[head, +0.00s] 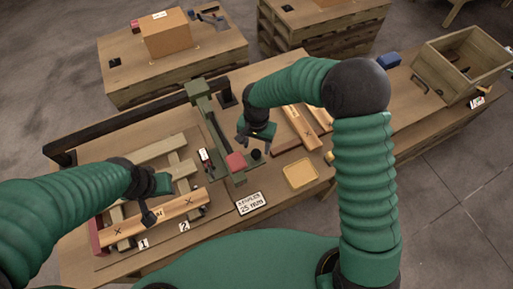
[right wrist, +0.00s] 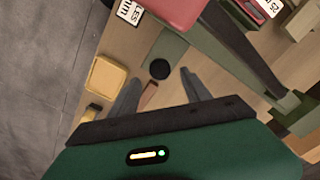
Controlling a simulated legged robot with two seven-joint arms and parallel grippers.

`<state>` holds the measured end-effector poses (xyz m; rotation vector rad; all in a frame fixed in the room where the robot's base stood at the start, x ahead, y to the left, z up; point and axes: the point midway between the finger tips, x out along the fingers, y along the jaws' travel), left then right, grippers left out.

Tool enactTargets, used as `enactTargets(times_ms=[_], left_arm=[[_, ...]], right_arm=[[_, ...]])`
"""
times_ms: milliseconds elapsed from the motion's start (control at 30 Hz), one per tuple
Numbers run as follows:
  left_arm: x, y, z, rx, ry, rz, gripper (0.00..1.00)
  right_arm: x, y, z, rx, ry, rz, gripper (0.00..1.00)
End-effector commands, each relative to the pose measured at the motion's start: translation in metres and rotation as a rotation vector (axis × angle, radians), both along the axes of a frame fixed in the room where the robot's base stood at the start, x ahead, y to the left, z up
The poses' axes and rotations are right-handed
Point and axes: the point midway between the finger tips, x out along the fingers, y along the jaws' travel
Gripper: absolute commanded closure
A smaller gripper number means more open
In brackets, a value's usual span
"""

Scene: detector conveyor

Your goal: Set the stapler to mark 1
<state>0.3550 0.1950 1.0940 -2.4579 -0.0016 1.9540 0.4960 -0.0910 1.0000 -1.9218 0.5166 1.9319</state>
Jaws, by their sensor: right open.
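A green bench device with a red block (head: 236,162), which looks like the stapler, stands in the middle of the table; the red block (right wrist: 175,8) is also at the top of the right wrist view. The number 1 mark (head: 143,243) and number 2 mark (head: 184,226) are at the front of a wooden frame (head: 162,150) on the left. A plank with X marks (head: 178,208) lies across the frame. My right gripper (head: 254,146) is open and empty, right of the green device; its two fingers (right wrist: 160,88) are apart. My left gripper (head: 150,212) is at the marked plank; its fingers are unclear.
A staples sign (head: 251,203) and a yellow tray (head: 300,173) are near the front edge. A black round piece (right wrist: 160,69) lies by the green device. Planks (head: 305,125) lie right of it. A wooden crate (head: 460,62) stands far right.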

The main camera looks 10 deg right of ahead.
Motion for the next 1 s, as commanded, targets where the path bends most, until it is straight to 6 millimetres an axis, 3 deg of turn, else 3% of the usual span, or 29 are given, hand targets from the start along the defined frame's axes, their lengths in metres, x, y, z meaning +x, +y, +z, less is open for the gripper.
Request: enactTargets(times_ms=[200,533,933,1000], left_arm=[[0.000,0.000,0.006,0.000,0.000,0.000,0.64],[0.000,0.000,0.006,0.000,0.000,0.000,0.64],[0.000,0.000,0.006,0.000,0.000,0.000,0.64],[0.000,0.000,0.006,0.000,0.000,0.000,0.64]], right_arm=[[-0.001,0.001,-0.033,0.001,-0.001,0.001,0.44],[0.000,0.000,-0.040,0.001,-0.003,0.000,0.45],[0.000,0.000,-0.039,0.001,-0.003,0.000,0.98],[0.000,0.001,-0.039,0.001,-0.003,0.000,1.00]])
